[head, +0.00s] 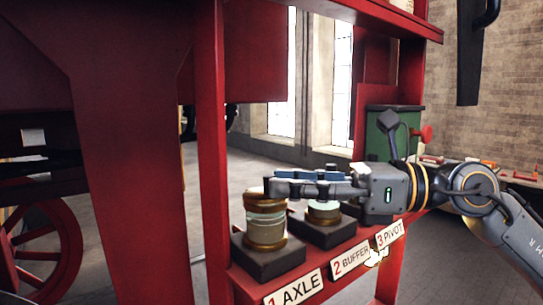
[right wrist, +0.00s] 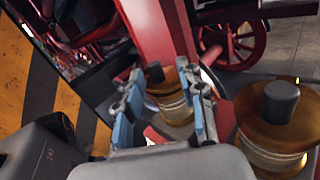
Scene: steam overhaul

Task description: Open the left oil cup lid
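The left oil cup (head: 265,222) is a brass-and-glass cup on a dark block, above the "1 AXLE" sign (head: 295,289). Its brass lid (head: 266,198) looks closed. My right gripper (head: 277,182) reaches in from the right, its fingertips at lid height by this cup, partly covering the lid's top. In the right wrist view, the right gripper (right wrist: 165,110) is open, with two blue-padded fingers apart. A brass cup (right wrist: 172,103) with a dark knob (right wrist: 155,72), apparently the left one, shows between them. I cannot tell whether they touch it. My left gripper is not in view.
A second oil cup (head: 323,212) stands just right, under my right fingers, above the "2 BUFFER" sign (head: 351,261). A "3 PIVOT" sign (head: 390,235) is further right. A red post (head: 212,150) stands left of the cups. A green box (head: 380,135) is behind my wrist.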

